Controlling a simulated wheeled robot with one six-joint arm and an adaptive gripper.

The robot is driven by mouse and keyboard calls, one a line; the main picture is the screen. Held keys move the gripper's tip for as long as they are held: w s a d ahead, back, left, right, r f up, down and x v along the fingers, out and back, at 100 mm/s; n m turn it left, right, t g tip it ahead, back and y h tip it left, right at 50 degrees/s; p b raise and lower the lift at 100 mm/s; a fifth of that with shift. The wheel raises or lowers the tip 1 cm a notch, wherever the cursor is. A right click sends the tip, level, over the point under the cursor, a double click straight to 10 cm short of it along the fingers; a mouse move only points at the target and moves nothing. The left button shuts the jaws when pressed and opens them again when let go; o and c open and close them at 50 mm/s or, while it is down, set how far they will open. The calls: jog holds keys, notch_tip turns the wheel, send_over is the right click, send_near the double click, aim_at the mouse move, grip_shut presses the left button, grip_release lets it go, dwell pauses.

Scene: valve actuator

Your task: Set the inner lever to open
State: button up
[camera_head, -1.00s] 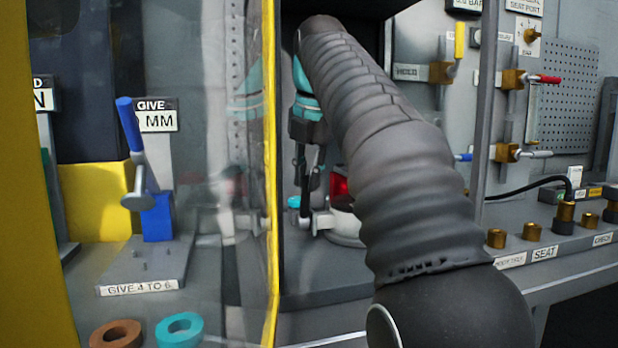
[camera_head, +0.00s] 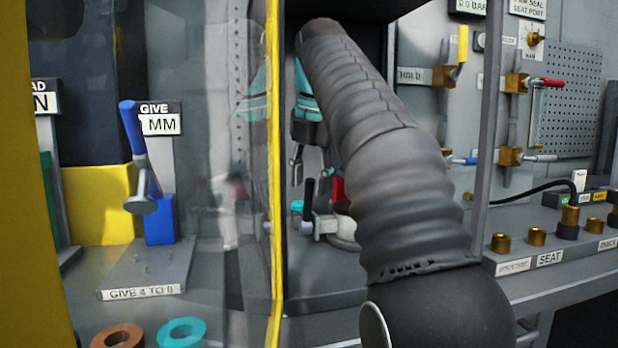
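The inner lever (camera_head: 308,193) is a short black handle standing upright on a grey pivot inside the cabinet, beside a red part (camera_head: 338,188). A small teal piece (camera_head: 297,206) shows at its left. My gripper (camera_head: 297,180) hangs fingers down from the teal wrist, just above and left of the lever's top. A small gap seems to show between them. My arm hides the cabinet's right side and part of the mechanism. The fingers are small and seen edge-on, so their opening is unclear.
A yellow-edged clear door (camera_head: 274,180) stands close left of my arm. Left of it is a blue lever (camera_head: 132,128) on a grey stand, with brown and teal rings in front. A grey post (camera_head: 490,120) and a panel of brass valves (camera_head: 515,83) stand right.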

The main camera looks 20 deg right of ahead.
jog(key=shift+r, duration=0.1)
jog(key=shift+v, duration=1.4)
jog(key=s, duration=1.2)
